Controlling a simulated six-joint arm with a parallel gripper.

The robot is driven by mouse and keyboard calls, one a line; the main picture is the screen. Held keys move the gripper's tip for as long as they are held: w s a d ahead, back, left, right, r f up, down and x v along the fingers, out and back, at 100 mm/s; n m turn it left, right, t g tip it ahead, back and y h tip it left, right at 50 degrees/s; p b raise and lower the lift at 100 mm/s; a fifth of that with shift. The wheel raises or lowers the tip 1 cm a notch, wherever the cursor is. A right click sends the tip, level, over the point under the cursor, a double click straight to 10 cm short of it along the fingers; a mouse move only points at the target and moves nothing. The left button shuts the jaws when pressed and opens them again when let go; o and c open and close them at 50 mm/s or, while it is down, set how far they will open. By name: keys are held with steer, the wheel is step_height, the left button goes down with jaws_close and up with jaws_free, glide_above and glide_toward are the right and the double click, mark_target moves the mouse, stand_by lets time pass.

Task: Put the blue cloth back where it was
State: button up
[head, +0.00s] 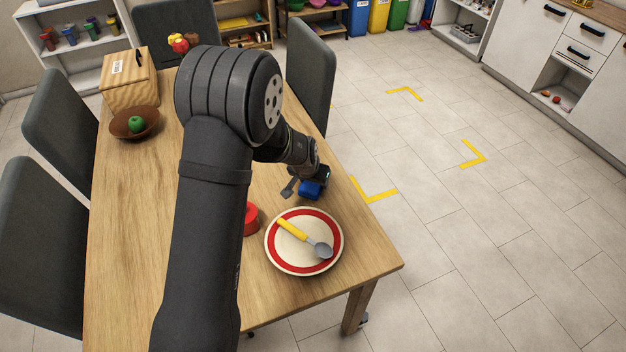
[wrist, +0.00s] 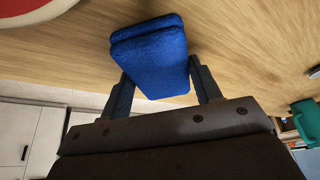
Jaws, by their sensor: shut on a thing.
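The blue cloth (wrist: 152,58) is a folded, thick blue pad. My gripper (wrist: 160,85) is shut on it, with one finger on each side, in the wrist view. In the head view the blue cloth (head: 311,190) shows at the end of my arm, near the table's right edge and behind the plate. My gripper (head: 307,188) is partly hidden there by the wrist and the cloth. I cannot tell whether the cloth touches the wooden table (head: 370,260).
A red-rimmed plate (head: 280,259) with a yellow-handled spoon (head: 296,231) lies in front of the cloth. A red object (head: 251,218) is partly hidden by my arm. Chairs flank the table.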

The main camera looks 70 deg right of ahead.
steer(key=shift+f, duration=0.15)
steer(key=o, duration=0.9)
steer(key=shift+o, duration=0.2)
steer(key=v, duration=1.2)
steer(key=shift+d, duration=0.1)
steer(key=x, duration=1.2)
steer(key=shift+r, duration=0.25)
